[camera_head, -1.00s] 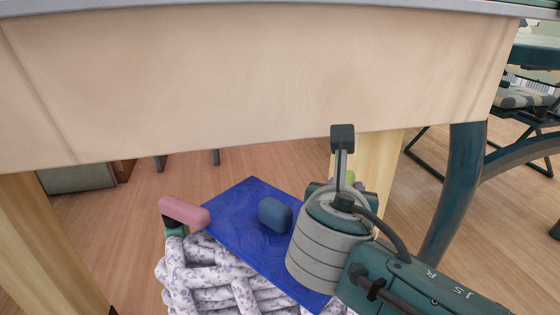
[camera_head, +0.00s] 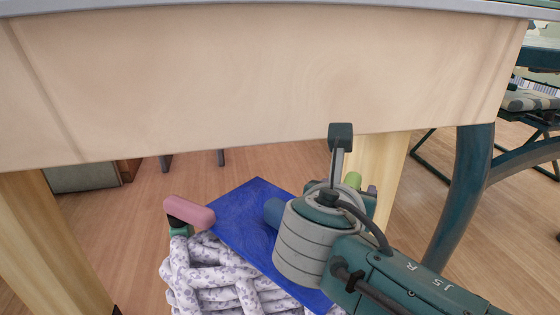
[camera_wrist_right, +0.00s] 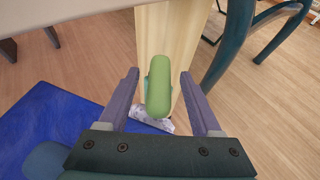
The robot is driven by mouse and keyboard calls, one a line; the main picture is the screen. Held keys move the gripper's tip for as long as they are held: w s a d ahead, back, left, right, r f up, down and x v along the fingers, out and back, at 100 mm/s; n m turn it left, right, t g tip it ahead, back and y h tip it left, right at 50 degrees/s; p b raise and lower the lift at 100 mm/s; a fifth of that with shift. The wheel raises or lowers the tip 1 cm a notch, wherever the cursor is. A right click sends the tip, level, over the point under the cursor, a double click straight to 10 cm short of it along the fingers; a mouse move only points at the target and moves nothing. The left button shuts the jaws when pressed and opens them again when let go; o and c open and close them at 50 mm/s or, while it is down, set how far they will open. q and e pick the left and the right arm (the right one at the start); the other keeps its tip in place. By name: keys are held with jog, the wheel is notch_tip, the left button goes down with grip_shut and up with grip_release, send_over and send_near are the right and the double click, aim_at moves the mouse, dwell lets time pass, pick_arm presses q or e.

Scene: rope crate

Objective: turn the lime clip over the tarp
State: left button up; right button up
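The lime clip (camera_head: 353,180) is at the right corner of the blue tarp (camera_head: 245,222), partly hidden behind my right wrist in the head view. In the right wrist view the lime clip (camera_wrist_right: 158,88) stands between the two purple fingers of my right gripper (camera_wrist_right: 158,74), with a gap on each side. The gripper is open and not closed on it. The tarp also shows at the left of the wrist view (camera_wrist_right: 45,125). It lies over the woven rope crate (camera_head: 205,270). My left gripper is not in view.
A pink clip (camera_head: 188,213) sits at the tarp's left corner. A blue clip (camera_head: 273,211) is on the tarp, partly hidden by my right wrist. A wooden table panel (camera_head: 260,80) hangs above, with a pale leg (camera_head: 378,170) behind the lime clip.

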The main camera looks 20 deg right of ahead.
jog(key=shift+s+a+r, duration=0.15)
jog(key=p+v, duration=0.5)
jog(key=v, duration=0.3)
jog(key=shift+s+a+r+p, duration=0.2)
jog(key=shift+p, duration=0.2)
jog(key=shift+s+a, duration=0.25)
jog(key=shift+s, duration=0.05)
jog(key=shift+c, duration=0.2)
